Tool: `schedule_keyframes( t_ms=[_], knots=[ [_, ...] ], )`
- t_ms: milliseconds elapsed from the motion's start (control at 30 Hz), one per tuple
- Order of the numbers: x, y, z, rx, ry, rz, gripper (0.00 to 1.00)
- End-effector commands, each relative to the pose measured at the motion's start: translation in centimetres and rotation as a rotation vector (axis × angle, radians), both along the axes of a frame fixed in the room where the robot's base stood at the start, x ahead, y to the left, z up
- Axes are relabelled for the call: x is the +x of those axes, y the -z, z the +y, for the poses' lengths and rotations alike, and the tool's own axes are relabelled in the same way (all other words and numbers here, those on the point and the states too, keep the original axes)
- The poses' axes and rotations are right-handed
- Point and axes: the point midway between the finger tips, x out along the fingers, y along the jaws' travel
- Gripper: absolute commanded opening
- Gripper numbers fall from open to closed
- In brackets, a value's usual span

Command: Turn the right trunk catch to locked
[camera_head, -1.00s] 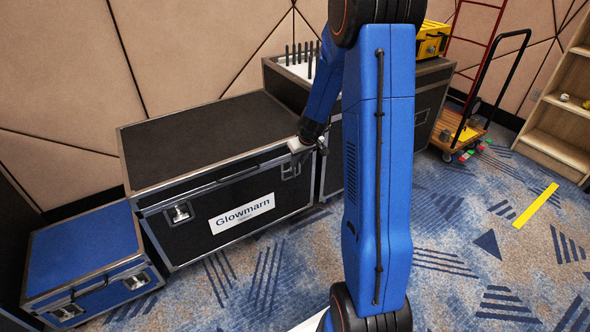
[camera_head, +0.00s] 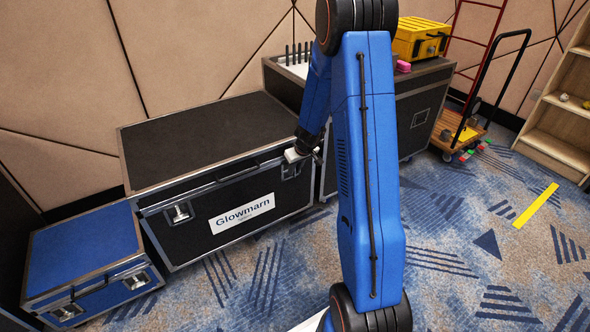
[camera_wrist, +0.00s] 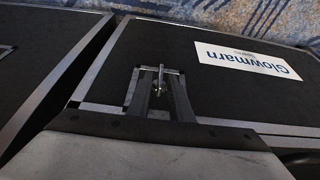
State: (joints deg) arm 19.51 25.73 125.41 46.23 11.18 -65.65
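The black trunk (camera_head: 200,150) with the Glowmarn label stands against the wall, lid closed. Its right catch (camera_head: 291,171) is on the front face near the right end, partly covered by my gripper (camera_head: 302,156). In the wrist view, two dark fingers of my gripper (camera_wrist: 162,76) stand apart, pointing at the trunk front. The metal catch (camera_wrist: 160,87) shows between them, its narrow turning piece roughly upright in the picture. I cannot tell whether the fingers touch it. The left catch (camera_head: 180,212) is in plain view on the same face.
A blue trunk (camera_head: 85,250) stands at the left. Another black case (camera_head: 420,115) stands close on the right, with a yellow box (camera_head: 420,38) and a pink object (camera_head: 403,66) on top. Patterned carpet in front is clear.

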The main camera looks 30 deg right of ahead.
Motion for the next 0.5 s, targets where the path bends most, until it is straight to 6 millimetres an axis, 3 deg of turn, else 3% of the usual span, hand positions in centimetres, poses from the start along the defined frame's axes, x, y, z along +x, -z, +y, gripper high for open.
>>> schedule_keyframes(
  t_ms=[500],
  knots=[
    [0.04,-0.03,-0.36,0.075,0.004,0.002,0.0]
  ],
)
